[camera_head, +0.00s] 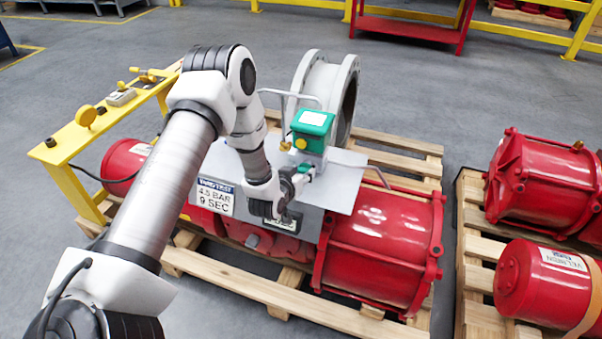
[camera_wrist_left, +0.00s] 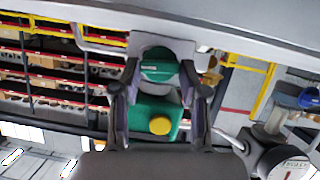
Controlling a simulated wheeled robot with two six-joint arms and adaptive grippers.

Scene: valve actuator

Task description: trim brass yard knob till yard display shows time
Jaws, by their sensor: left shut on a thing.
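The label on the grey plate (camera_head: 216,194) reads "4.5 BAR" and "9 SEC" under a blue heading. A dark display panel (camera_head: 289,222) sits low on the plate's front, partly behind my gripper; its reading is too small to tell. A green box (camera_head: 311,130) stands on the plate, with a small brass-coloured knob (camera_head: 285,146) at its left. My left gripper (camera_head: 302,177) is below the box, shut on a green rounded part (camera_wrist_left: 158,66). A yellow round knob (camera_wrist_left: 160,125) shows on green housing between the fingers. My right gripper is out of view.
Red cylinders (camera_head: 385,235) lie under the plate on a wooden pallet (camera_head: 255,290). A yellow rail (camera_head: 75,132) at left carries a knob and a small box. A grey flanged ring (camera_head: 345,90) stands behind. More red cylinders (camera_head: 545,180) are at right. A round gauge (camera_wrist_left: 290,165) is at lower right.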

